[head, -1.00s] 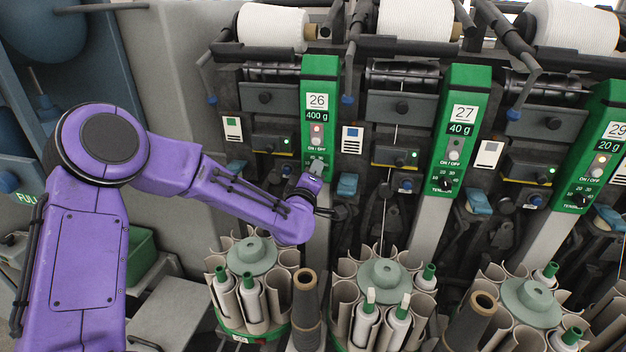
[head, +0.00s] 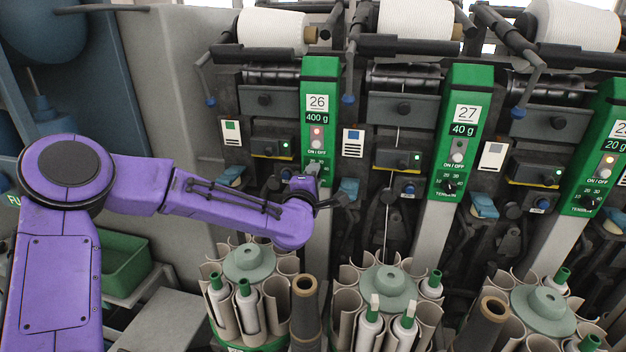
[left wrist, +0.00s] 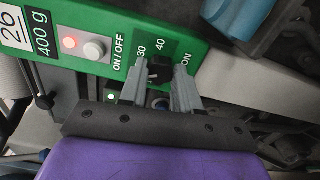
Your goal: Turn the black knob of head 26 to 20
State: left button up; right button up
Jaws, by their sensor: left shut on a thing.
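The green panel of head 26 (head: 320,80) carries the label 26, the label 400 g and an ON/OFF button with a red light above it. My left gripper (head: 313,168) is at the lower part of this panel and hides the knob in the head view. In the left wrist view my left gripper (left wrist: 159,80) has one finger on each side of the black knob (left wrist: 158,68) and is shut on it. The numbers 30 and 40 show beside the knob. The other dial marks are hidden, and I cannot tell the knob's setting. My right gripper is not in view.
Head 27 (head: 465,90) and another green head (head: 609,130) stand to the right with their own knobs. Bobbin magazines (head: 250,265) with paper tubes stand below my left arm. A blue lever (left wrist: 237,15) is near the panel in the left wrist view.

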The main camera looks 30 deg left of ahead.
pick_arm(q)
jog(key=o, duration=1.1)
jog(key=shift+c, duration=0.2)
jog(key=b+v, duration=0.2)
jog(key=v, duration=0.8)
jog(key=shift+s, duration=0.25)
jog(key=shift+d, duration=0.1)
